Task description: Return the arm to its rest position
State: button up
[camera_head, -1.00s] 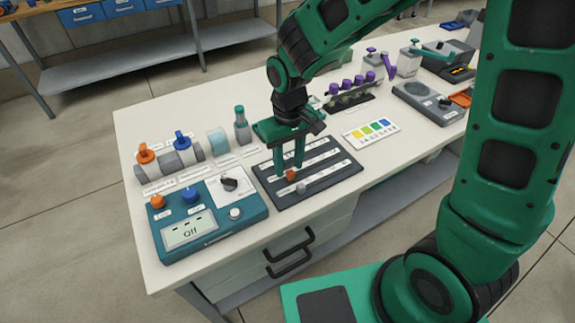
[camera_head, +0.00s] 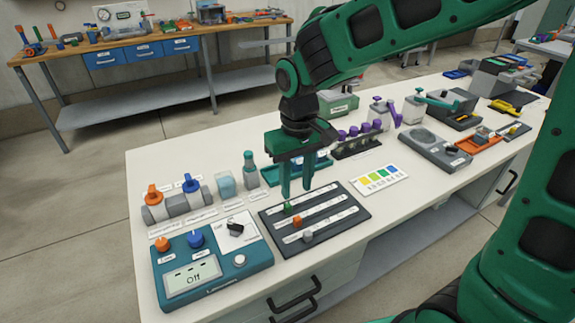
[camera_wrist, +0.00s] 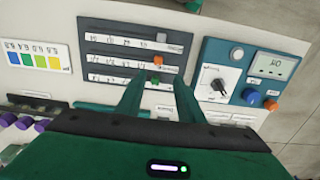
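My gripper (camera_head: 296,188) is raised above the back edge of the dark slider board (camera_head: 327,226) in the head view.
A blue control box (camera_head: 212,262) reading "Off" stands left of the board. Orange and blue valves (camera_head: 172,205), bottles (camera_head: 249,172), a vial rack with purple caps (camera_head: 357,143) and a colour card (camera_head: 379,179) stand around. The floor left of the bench is clear.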

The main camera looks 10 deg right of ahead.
jog(key=s+d+r+m, duration=0.2)
jog(key=d, duration=0.7)
jog(key=s+d+r+m, duration=0.1)
jog(key=s+d+m, duration=0.15)
jog(key=d, duration=0.55)
jog(key=s+d+m, duration=0.5)
jog(key=s+d, duration=0.7)
jog(key=s, duration=0.3)
jog(key=shift+s+d, duration=0.25)
jog(key=shift+m, duration=0.25)
jog(key=shift+w+f, duration=0.3)
jog(key=shift+w, duration=0.3)
